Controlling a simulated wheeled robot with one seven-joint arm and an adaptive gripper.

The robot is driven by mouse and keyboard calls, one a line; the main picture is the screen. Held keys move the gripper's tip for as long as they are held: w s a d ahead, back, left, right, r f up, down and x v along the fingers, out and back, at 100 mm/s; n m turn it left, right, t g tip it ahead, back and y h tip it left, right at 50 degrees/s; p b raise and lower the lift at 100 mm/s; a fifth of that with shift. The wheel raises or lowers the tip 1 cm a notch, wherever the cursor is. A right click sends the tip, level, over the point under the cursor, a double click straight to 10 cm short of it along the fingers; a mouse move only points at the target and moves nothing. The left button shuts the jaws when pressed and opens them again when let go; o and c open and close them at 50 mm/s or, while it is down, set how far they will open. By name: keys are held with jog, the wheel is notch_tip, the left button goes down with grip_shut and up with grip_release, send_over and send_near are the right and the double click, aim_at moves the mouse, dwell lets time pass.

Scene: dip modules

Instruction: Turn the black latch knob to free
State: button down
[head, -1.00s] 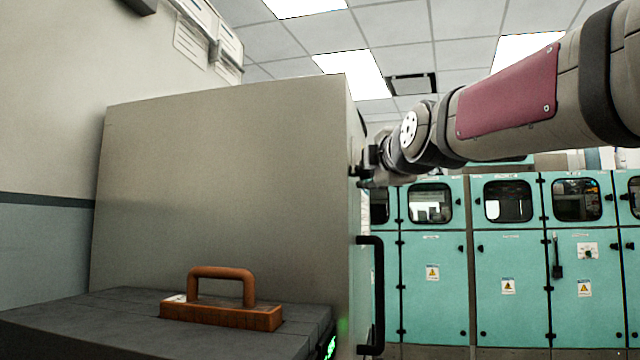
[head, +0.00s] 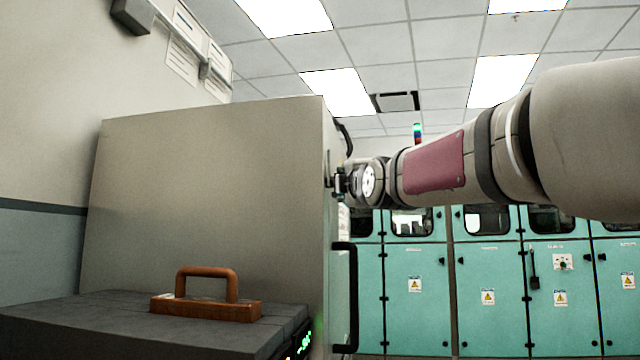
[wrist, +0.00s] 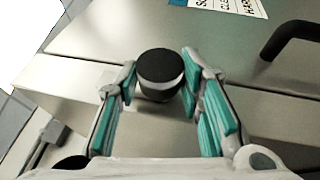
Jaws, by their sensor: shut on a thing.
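The black latch knob (wrist: 160,72) is a short round cylinder with a paler band, on the pale front of the big cabinet in the wrist view. My gripper (wrist: 159,78) has its two teal-padded fingers on either side of the knob and is shut on it. In the head view my gripper (head: 341,184) is at the cabinet's right edge, where the knob itself cannot be made out. The knob's turn position cannot be read.
The grey cabinet (head: 210,200) fills the left. A black bar handle (head: 350,298) juts from its front, below my gripper. An orange-brown handled block (head: 206,306) lies on a dark top (head: 80,318). Teal cabinets (head: 415,300) line the back.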

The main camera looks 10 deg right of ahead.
jog(key=c, duration=1.1)
grip_release()
jog(key=v, duration=1.2)
